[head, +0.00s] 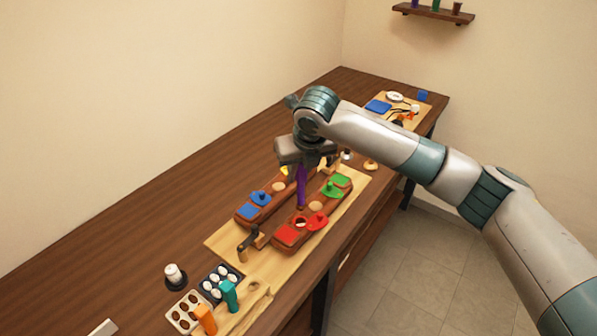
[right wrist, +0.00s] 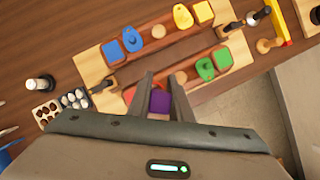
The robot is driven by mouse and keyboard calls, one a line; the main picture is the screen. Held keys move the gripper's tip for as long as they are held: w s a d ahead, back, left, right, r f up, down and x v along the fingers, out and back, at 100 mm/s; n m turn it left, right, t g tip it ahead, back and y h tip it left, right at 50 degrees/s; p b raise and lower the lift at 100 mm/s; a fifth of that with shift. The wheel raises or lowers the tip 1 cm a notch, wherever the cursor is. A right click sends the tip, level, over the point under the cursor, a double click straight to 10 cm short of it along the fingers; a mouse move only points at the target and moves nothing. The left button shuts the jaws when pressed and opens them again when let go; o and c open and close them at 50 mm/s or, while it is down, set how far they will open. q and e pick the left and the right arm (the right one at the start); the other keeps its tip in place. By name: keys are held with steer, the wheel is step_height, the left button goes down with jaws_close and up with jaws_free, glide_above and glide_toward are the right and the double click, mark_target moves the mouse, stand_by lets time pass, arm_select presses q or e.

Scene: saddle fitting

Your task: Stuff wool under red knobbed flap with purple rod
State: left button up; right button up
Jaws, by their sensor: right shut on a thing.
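My right gripper (head: 305,163) is shut on the purple rod (head: 301,190), which points down above the saddle panels. In the right wrist view the rod's purple end (right wrist: 160,102) shows between the two fingers. The red knobbed flap (head: 319,221) lies on the near brown panel (head: 303,232), at its right edge and beside a dark round opening. Something whitish (head: 300,221), perhaps wool, shows in that opening. The rod's tip is above and apart from it. White wool balls (head: 218,282) sit in a dark tray at the lower left. My left gripper is not in view.
The far panel carries a blue knobbed flap (head: 260,198) and a yellow one (right wrist: 183,17); the near panel also has a green one (head: 331,189). A dark clamp (head: 250,243) stands at the board's near end. Teal (head: 229,295) and orange (head: 205,319) handles stand by the trays.

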steer(key=shift+f+b, duration=2.45)
steer(key=shift+f, duration=0.1)
steer(key=shift+p, duration=0.55)
steer(key=shift+f, duration=1.6)
steer(key=shift+f+p, duration=0.1)
steer(key=shift+p, duration=0.2)
stand_by(2.0)
step_height(320, 180, up, 8)
steer(key=p, duration=0.7)
stand_by(0.5)
